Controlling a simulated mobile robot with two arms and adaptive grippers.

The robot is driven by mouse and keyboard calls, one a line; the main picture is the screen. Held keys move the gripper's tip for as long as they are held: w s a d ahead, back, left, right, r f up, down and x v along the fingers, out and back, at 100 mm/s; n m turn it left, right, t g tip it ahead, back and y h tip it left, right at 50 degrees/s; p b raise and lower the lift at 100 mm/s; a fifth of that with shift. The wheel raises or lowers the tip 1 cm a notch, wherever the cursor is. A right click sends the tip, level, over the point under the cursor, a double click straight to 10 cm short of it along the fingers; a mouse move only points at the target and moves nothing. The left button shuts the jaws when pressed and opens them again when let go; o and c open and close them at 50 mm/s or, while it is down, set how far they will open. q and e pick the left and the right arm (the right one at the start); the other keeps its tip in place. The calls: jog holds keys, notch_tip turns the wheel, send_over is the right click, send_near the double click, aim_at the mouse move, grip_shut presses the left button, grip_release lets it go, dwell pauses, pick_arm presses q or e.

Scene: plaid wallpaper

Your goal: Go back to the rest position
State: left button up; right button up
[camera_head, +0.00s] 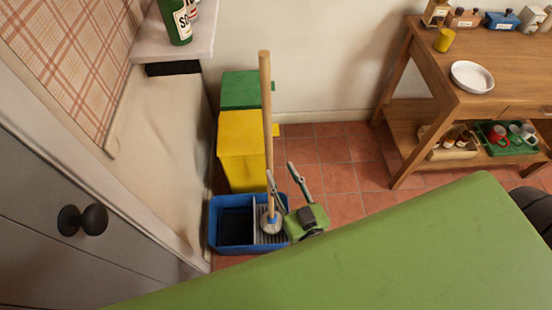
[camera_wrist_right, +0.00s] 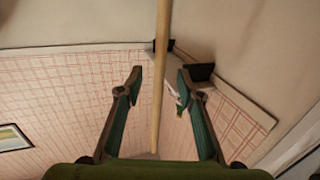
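My right gripper (camera_head: 281,171) is low at the centre of the head view, fingers pointing up and spread apart. A mop with a long wooden handle (camera_head: 265,100) stands nearly upright in a blue bucket (camera_head: 213,236), beside the gripper. In the right wrist view, the handle (camera_wrist_right: 161,40) runs through the gap between the open fingers (camera_wrist_right: 160,76), with space on both sides. I cannot tell how deep it sits between them. My left gripper is not in view.
A yellow bin (camera_head: 240,145) and a green bin (camera_head: 243,89) stand behind the bucket. A shelf with a green bottle (camera_head: 176,22) is at upper left. A wooden table (camera_head: 425,55) with a white bowl (camera_head: 472,76) is at right. Red tile floor (camera_head: 340,165) between is clear.

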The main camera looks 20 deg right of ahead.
jog(key=s+a+f+n+g+y, duration=0.1)
jog(key=s+f+g, duration=0.5)
jog(key=f, duration=0.9)
jog(key=s+f+g, duration=0.3)
jog(key=s+f, duration=0.4)
jog(key=f, duration=0.8)
jog(key=s+d+f+g+h, duration=0.1)
jog(key=s+d+f+g, duration=0.3)
jog(key=s+f, duration=0.3)
jog(key=s+d+f+g+h, duration=0.1)
jog(key=s+d+f+g, duration=0.3)
jog(key=s, duration=0.9)
notch_tip(320, 180, down, 3)
jog(key=shift+s+d+r+n, duration=0.1)
jog(key=shift+s+d+n, duration=0.05)
jog(key=shift+d+n, duration=0.35)
